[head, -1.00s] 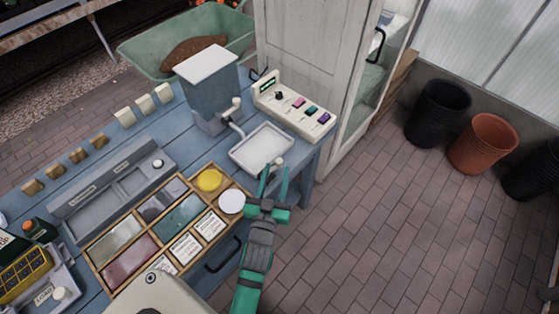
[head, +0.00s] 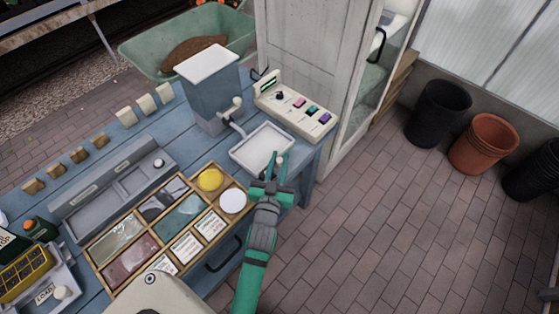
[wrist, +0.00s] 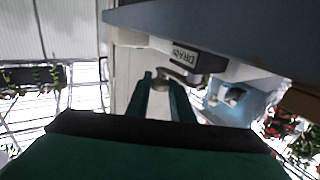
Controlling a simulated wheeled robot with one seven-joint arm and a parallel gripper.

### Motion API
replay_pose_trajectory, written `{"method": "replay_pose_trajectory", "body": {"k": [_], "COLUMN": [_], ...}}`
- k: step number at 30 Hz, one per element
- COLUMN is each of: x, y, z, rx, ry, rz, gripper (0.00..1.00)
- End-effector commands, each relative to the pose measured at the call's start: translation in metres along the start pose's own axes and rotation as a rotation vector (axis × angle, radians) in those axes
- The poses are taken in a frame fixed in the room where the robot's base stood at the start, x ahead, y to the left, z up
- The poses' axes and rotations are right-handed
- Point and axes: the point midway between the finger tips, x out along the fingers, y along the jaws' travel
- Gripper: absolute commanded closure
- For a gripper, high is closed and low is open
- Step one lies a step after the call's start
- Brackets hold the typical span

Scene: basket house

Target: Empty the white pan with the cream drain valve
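The white pan (head: 248,157) is a shallow rectangular tray at the right end of the blue bench, under the spout of a grey hopper. It looks empty in the head view. The cream drain valve (head: 280,160) is a small knob at its near right corner, partly hidden by my fingers. My green gripper (head: 277,158) reaches in from the front. In the wrist view my two fingertips (wrist: 163,88) stand close on either side of the round valve knob (wrist: 161,80) and appear to grip it. A "DRAIN" label (wrist: 185,56) shows just beyond.
The grey hopper (head: 212,97) stands behind the pan. A cream panel with coloured switches (head: 284,96) lies at its right. A wooden divided tray (head: 150,206) with yellow and white round lids is at the left. Open brick floor (head: 390,220) lies to the right.

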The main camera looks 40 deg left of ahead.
Motion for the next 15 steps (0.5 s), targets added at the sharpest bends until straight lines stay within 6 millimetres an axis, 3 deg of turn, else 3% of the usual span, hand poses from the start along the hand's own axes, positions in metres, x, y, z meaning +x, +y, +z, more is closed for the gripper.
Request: {"method": "replay_pose_trajectory", "body": {"k": [15], "x": [-0.0016], "y": [-0.0029], "z": [0.0065], "rx": [-0.003], "ry": [-0.01], "rz": [-0.056], "gripper": [1.0]}}
